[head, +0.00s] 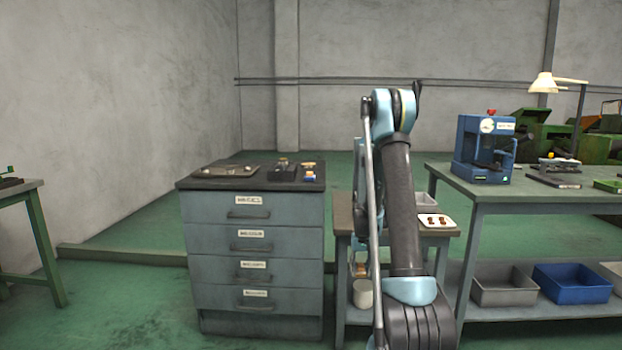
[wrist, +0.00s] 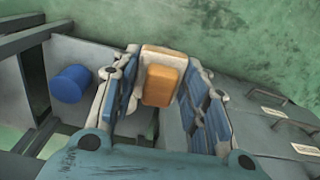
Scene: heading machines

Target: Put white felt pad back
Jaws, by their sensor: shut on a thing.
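My gripper (wrist: 160,95) is shut on a small block with an orange face and an off-white rim; I take this to be the white felt pad (wrist: 163,52). It sits between the two blue-and-white fingers in the wrist view. In the head view my gripper is low beside the drawer cabinet, mostly hidden behind my arm; a bit of orange shows there. A white tray (head: 435,220) with brown inserts lies on the small table.
A grey drawer cabinet (head: 253,235) with small items on top stands left of my arm. The small table (head: 437,232) has a lower shelf; a blue cylinder (wrist: 70,83) shows in the wrist view. A workbench (head: 520,190) stands at right. Green floor is open at the front left.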

